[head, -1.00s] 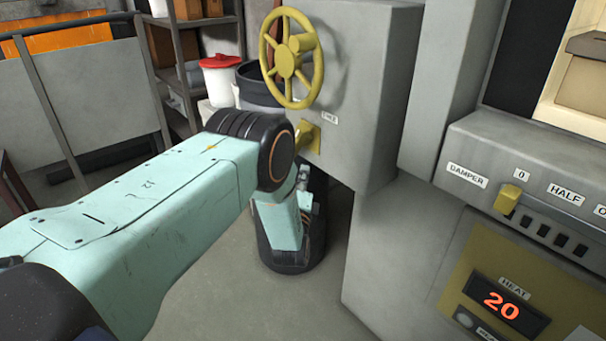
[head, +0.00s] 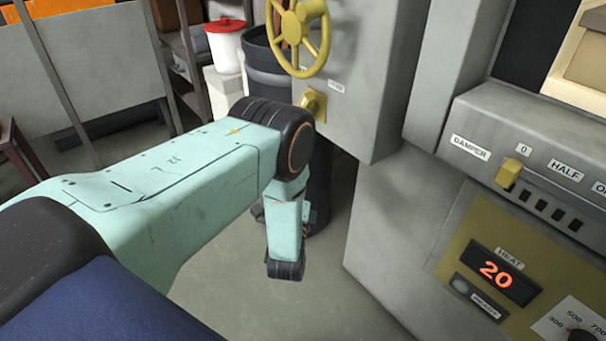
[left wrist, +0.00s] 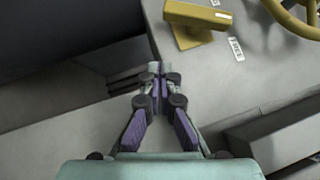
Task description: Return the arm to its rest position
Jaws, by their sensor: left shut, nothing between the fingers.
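My left arm (head: 170,180) reaches in from the left in the head view, with its forearm bent down beside the grey cabinet. Its gripper is hidden there behind my own arm links. In the left wrist view, my left gripper (left wrist: 157,70) is shut with its fingertips together and nothing between them. It is apart from the yellow lever (left wrist: 195,18), which lies above and to the right of the fingertips. My right gripper is in neither view.
A yellow handwheel (head: 298,30) and yellow lever stick out from the grey cabinet (head: 375,110). The furnace panel with the damper slider (head: 508,173) and a heat display (head: 495,273) reading 20 stands at right. Dark and white-red bins (head: 226,45) stand behind. Floor is open below the arm.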

